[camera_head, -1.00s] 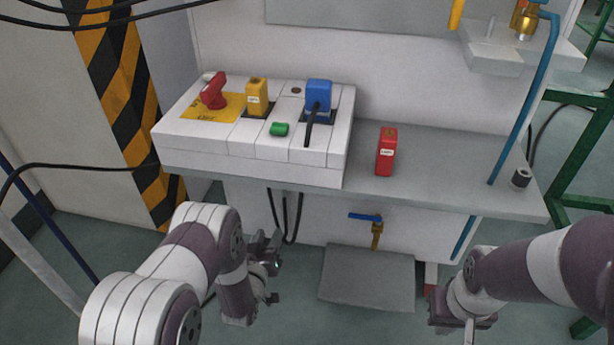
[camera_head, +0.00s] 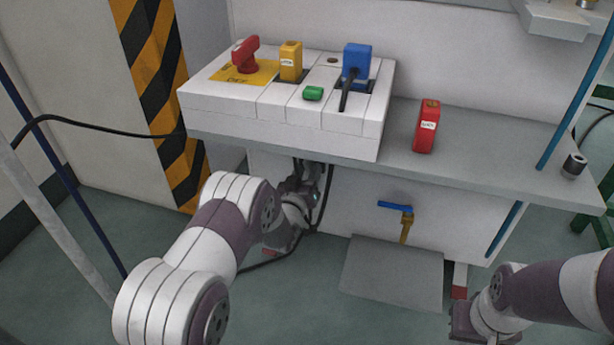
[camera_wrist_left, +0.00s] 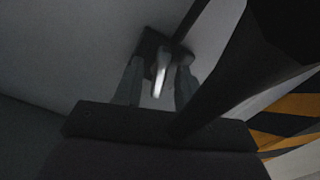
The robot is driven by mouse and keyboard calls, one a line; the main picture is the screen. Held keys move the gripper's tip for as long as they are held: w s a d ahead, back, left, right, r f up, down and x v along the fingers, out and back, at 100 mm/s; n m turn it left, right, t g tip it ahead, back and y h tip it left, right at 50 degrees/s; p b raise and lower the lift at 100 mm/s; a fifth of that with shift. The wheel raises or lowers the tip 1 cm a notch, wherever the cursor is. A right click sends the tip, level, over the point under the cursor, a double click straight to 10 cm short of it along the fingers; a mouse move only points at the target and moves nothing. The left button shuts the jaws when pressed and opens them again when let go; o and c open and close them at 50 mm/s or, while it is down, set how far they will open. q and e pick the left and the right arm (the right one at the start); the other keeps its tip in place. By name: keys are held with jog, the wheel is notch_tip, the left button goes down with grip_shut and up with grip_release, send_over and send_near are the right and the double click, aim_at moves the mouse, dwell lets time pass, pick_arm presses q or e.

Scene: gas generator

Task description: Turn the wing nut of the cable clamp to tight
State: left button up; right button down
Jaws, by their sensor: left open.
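In the left wrist view a pale, shiny wing (camera_wrist_left: 160,78) stands out from a dark clamp block (camera_wrist_left: 152,42) on a grey panel; it looks like the wing nut of the cable clamp. My left gripper (camera_wrist_left: 157,84) is open, with one finger on either side of the wing. I cannot tell whether the fingers touch it. In the head view my left gripper (camera_head: 312,182) is under the bench, against the cabinet front, where it hides the clamp. My right gripper (camera_head: 478,325) is low at the right; its jaw opening is not clear.
A thick dark bar or cable (camera_wrist_left: 225,75) crosses close to the right finger. Above my left arm is the bench (camera_head: 480,165) with a white switch box (camera_head: 280,132) and a red block (camera_head: 426,128). A blue-handled valve (camera_head: 396,206) sits right of the gripper. A black cable (camera_head: 275,262) hangs below.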

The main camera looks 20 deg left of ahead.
pick_arm(q)
grip_shut()
jog(key=shift+m, duration=0.3)
jog(key=m+p, duration=0.2)
jog(key=shift+r+m, duration=0.1)
jog(key=shift+m, duration=0.2)
jog(key=m+p, duration=0.2)
jog(key=m, duration=0.3)
jog(key=m+p, duration=0.2)
jog(key=m, duration=0.4)
jog(key=shift+m, duration=0.4)
jog(key=m+p, duration=0.1)
jog(key=m, duration=0.2)
jog(key=shift+m+p, duration=0.6)
jog(key=shift+m, duration=1.3)
